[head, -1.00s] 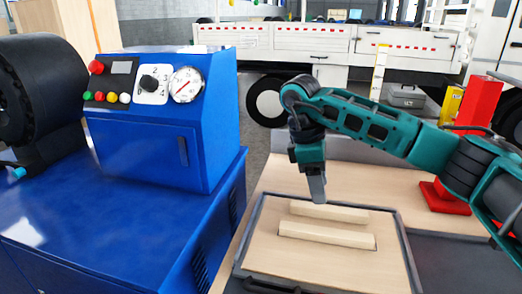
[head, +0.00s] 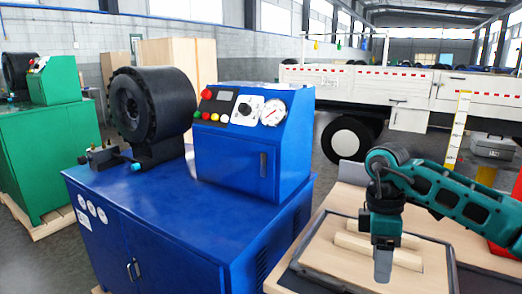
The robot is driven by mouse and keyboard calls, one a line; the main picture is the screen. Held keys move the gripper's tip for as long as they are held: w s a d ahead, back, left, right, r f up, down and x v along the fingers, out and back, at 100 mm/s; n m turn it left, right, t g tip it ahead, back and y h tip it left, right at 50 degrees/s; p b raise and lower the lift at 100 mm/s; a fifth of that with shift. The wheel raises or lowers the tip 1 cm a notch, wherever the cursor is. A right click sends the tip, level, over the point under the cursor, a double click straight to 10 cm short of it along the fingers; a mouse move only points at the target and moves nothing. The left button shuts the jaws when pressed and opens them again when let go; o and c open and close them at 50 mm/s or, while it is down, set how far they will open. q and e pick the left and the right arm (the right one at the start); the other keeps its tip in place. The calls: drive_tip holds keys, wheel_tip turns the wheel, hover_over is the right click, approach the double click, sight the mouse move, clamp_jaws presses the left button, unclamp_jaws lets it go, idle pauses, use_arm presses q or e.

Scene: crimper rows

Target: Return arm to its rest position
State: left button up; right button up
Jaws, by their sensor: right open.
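My right gripper (head: 382,262) points down over the wooden tray (head: 330,262) at the right of the head view. My teal right arm comes in from the right edge. The gripper looks empty, with its jaws seen edge-on. Two pale wooden bars (head: 351,244) lie side by side in the tray behind the gripper and are partly hidden by it. I cannot tell whether the fingertips touch anything. My left gripper is out of view.
A blue crimping machine (head: 250,165) with a black round head (head: 150,110) stands left of the tray. A green machine (head: 50,140) stands at far left. A white truck (head: 400,92), a yellow measuring post (head: 457,135) and a grey toolbox (head: 492,147) are behind.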

drive_tip(key=s+a+f+n+g+y, duration=0.1)
drive_tip(key=s+a+f+n+y, duration=0.15)
drive_tip(key=a, duration=0.35)
drive_tip(key=s+a+f+n+g+y, duration=0.1)
drive_tip(key=s+a+f+n+y, duration=0.1)
drive_tip(key=a+y, duration=0.3)
drive_tip(key=s+a+f+n+y, duration=0.2)
drive_tip(key=a, duration=0.6)
drive_tip(key=s+a+r+t+y, duration=0.2)
drive_tip(key=a+r+t+y, duration=0.4)
drive_tip(key=y, duration=0.5)
drive_tip(key=w+d+f+m+t+h, duration=0.4)
drive_tip(key=d+f+m+t+h, duration=0.4)
drive_tip(key=m+t, duration=0.6)
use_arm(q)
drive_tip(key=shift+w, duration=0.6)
use_arm(e)
drive_tip(key=s+d+f+m+g+h, duration=0.2)
drive_tip(key=s+d+f+h, duration=0.3)
drive_tip(key=f, duration=0.3)
drive_tip(key=s+d+f+m+g+h, duration=0.2)
drive_tip(key=s+d+f+g+h, duration=0.1)
drive_tip(key=s+d+f, duration=0.3)
wheel_tip(320, 180, down, 3)
drive_tip(key=shift+s+d+f+g+h, duration=0.1)
drive_tip(key=shift+s+d+g+h, duration=0.25)
drive_tip(key=shift+s+h, duration=0.6)
